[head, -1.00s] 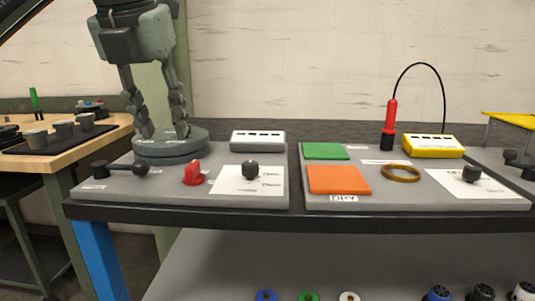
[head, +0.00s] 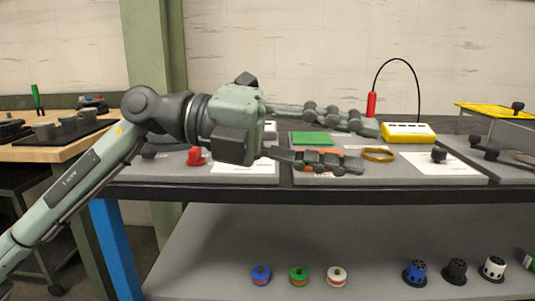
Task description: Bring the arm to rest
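My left gripper (head: 362,147) reaches in from the left and points to the right in the head view. Its two fingers are spread apart with a clear gap, and nothing is held between them. It hangs in front of the workbench's boards. The fingers partly cover the orange pad (head: 340,160) and the green pad (head: 313,138). The grey round base on the left board is hidden behind my arm. My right gripper is not in the view.
The bench holds a red knob (head: 196,156), a brass ring (head: 378,154), a yellow box (head: 408,132) and a red probe (head: 371,105) on a cable. Coloured spools (head: 299,276) and dark cups (head: 455,271) stand on the lower shelf. A wooden table (head: 60,149) is at the left.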

